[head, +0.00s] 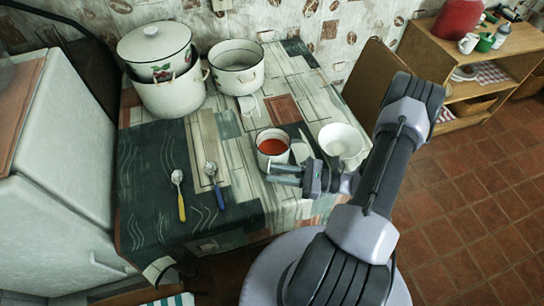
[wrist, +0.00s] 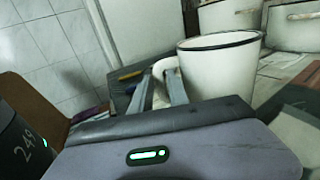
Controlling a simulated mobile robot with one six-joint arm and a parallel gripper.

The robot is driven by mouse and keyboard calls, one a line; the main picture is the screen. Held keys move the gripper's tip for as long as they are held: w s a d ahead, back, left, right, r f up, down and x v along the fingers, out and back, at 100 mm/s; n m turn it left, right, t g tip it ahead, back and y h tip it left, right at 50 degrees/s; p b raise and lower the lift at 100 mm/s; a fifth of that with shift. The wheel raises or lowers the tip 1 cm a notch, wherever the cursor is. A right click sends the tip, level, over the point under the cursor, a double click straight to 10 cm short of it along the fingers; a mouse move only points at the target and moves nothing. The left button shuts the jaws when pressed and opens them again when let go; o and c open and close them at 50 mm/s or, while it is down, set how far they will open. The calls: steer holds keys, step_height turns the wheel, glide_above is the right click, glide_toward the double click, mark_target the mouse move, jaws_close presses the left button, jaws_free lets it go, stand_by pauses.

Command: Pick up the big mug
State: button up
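The big mug (head: 260,157) is white with a dark rim and holds something red; it stands upright on the table near its right side. In the wrist view the mug (wrist: 222,70) is large and close, with its handle (wrist: 158,70) on the left side. My gripper (head: 271,174) is at the near side of the mug, its two fingers apart. In the wrist view the gripper (wrist: 161,80) has its fingertips at the handle, which shows between them. I cannot tell whether they touch it. The mug's lower part is partly hidden by my gripper.
A white bowl (head: 341,141) stands just right of the mug, close to my arm. A lidded pot (head: 170,97) and an open pot (head: 237,76) stand at the back. A yellow-handled spoon (head: 180,200) and a blue-handled spoon (head: 217,190) lie left on the patterned table (head: 150,215).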

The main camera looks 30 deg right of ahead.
steer(key=b+x, duration=0.2)
steer(key=x, duration=0.3)
steer(key=shift+w+a+f, duration=0.15)
steer(key=shift+a+f, duration=0.05)
steer(key=shift+a, duration=0.1)
jaws_close()
stand_by(1.0)
